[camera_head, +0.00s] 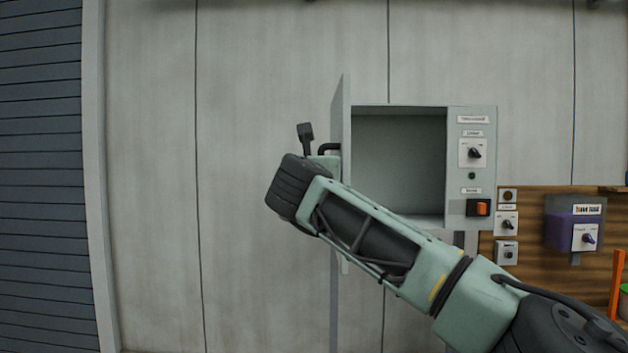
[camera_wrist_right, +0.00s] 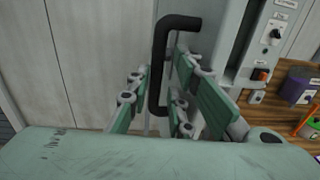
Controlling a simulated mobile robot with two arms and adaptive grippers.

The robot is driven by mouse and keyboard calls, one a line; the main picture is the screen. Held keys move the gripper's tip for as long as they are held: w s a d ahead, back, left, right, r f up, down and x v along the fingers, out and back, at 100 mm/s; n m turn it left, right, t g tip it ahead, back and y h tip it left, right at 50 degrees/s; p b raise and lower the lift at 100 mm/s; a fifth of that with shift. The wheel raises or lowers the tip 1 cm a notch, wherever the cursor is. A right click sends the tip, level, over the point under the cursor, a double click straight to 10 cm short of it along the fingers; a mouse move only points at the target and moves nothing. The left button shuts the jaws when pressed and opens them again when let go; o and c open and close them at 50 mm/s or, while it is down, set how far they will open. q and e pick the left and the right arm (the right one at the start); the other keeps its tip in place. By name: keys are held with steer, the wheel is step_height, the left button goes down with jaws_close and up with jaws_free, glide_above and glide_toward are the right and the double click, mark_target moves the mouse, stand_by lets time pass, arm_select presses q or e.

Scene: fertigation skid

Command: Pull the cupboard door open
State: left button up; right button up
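The grey cupboard (camera_head: 400,160) is on the wall, with its door (camera_head: 341,125) swung wide open at its left side, seen nearly edge-on. The cupboard's inside looks empty. The black bar handle (camera_head: 328,147) sticks out from the door's left face; my right arm hides most of it. In the right wrist view the handle (camera_wrist_right: 158,75) stands between the fingers of my right gripper (camera_wrist_right: 162,62). The fingers are apart, with a gap visible on the left of the handle; contact on the right is unclear. My left gripper is not in view.
A switch panel (camera_head: 472,160) forms the cupboard's right side. A wooden board (camera_head: 530,262) with a purple-filled container (camera_head: 572,228) is at lower right. An orange post (camera_head: 616,285) stands at the right edge. The wall left of the door is clear.

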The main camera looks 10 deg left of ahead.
steer(key=s, duration=0.9)
steer(key=shift+s, duration=0.2)
steer(key=shift+f, duration=0.15)
